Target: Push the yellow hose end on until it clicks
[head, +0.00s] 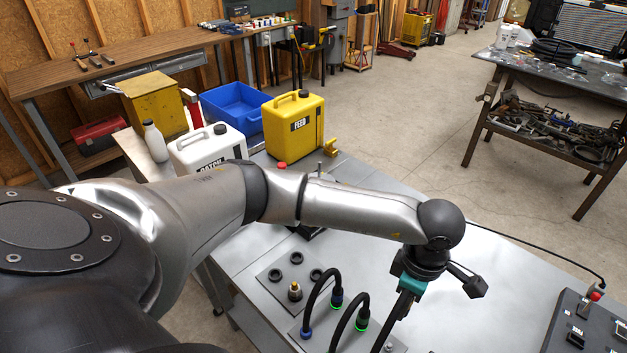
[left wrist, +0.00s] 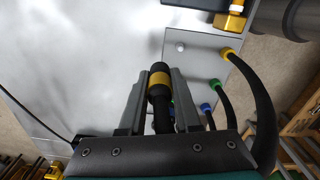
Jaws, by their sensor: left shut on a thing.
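In the left wrist view, my left gripper (left wrist: 160,82) is shut on the yellow hose end (left wrist: 160,78), a black coupling with a yellow band. A black hose runs back from it between the fingers. The coupling points towards the far side of the picture, apart from the metal plate (left wrist: 200,50). A pale stub (left wrist: 180,47) stands on that plate, right of the coupling's tip. In the head view, the left gripper (head: 404,304) hangs over the table's front part; its fingertips and the held coupling cannot be made out. My right gripper is in neither view.
Black hoses with blue (head: 306,333) and green (head: 362,323) ends arch beside the gripper. A plate with a brass fitting (head: 295,291) lies behind them. A control box (head: 590,325) stands at right. Yellow (head: 294,122) and white (head: 207,148) jugs stand at the back.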

